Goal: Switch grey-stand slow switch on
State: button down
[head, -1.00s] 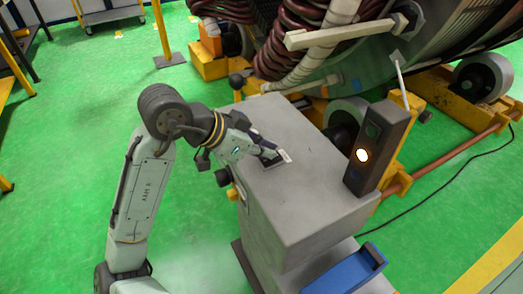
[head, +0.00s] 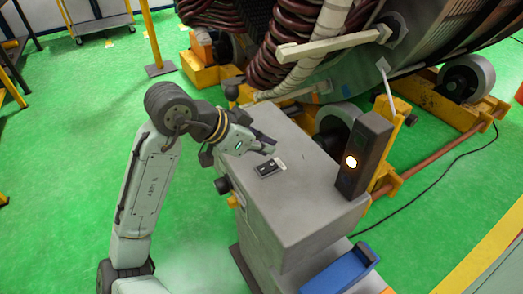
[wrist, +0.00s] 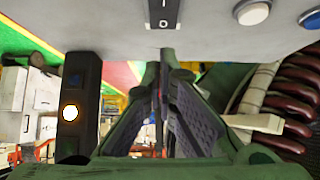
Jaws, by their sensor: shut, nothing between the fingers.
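The grey stand (head: 310,200) is in the middle of the head view. A small dark switch plate (head: 268,168) with a pale piece at its right end lies on its top. My gripper (head: 270,149) is shut and empty, just above and behind the plate in the picture, apart from it. In the wrist view my shut fingers (wrist: 165,75) point up toward a grey surface. A dark rocker switch (wrist: 164,12) with a white "O" mark sits there, cut off by the top edge. I cannot tell which way the switch is set.
A dark signal post (head: 362,155) with a lit orange lamp stands at the stand's right edge. A blue tray (head: 342,268) is at the front. The large stator with brown coils (head: 290,40) is behind. Green floor (head: 70,180) is open at left.

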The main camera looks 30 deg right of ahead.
jog(key=b+v, duration=0.2)
jog(key=v, duration=0.8)
jog(key=shift+a+f+b, duration=0.15)
jog(key=shift+a+b, duration=0.2)
jog(key=shift+a, duration=0.1)
